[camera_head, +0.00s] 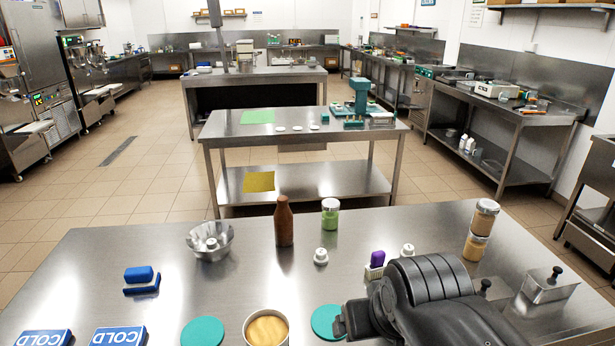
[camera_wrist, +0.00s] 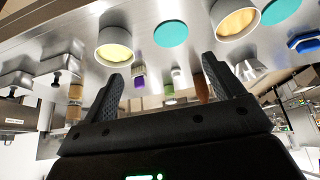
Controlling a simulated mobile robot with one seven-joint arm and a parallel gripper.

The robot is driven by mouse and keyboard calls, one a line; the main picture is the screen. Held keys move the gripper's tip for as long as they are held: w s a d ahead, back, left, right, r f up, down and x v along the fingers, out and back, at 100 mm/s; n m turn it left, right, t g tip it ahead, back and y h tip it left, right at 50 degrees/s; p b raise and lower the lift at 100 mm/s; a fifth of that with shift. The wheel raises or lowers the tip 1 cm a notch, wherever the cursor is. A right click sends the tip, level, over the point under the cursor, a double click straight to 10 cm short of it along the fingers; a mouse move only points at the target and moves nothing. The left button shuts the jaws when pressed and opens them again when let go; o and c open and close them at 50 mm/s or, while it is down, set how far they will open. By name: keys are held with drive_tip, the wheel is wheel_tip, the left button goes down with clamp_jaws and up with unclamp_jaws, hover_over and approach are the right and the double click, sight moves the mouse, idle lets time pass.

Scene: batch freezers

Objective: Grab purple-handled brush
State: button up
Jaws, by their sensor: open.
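The purple-handled brush (camera_head: 377,260) stands on the near steel table, purple handle up, white bristle block down, just left of my arm. It also shows in the wrist view (camera_wrist: 139,81), between my fingers in the picture but farther off, nearer the left finger. My gripper (camera_wrist: 161,68) is open and empty, its two dark fingers spread apart. In the head view my dark arm covers the table's right front, and the fingers are mostly hidden there.
Near the brush stand white-capped small bottles (camera_head: 320,256), a green-filled jar (camera_head: 330,217) and a brown bottle (camera_head: 284,222). Stacked jars (camera_head: 480,232) stand at right. A teal disc (camera_head: 326,321) and a tan-filled tub (camera_head: 266,329) lie in front.

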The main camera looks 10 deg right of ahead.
drive_tip(key=c, duration=0.6)
drive_tip(key=shift+o, duration=0.2)
drive_tip(key=n+g, duration=0.1)
drive_tip(key=n, duration=0.1)
hover_over(379, 252)
drive_tip(key=s, duration=0.4)
wheel_tip(379, 252, down, 4)
drive_tip(key=shift+y, duration=0.4)
drive_tip(key=x, duration=1)
drive_tip(key=shift+d+f, duration=0.35)
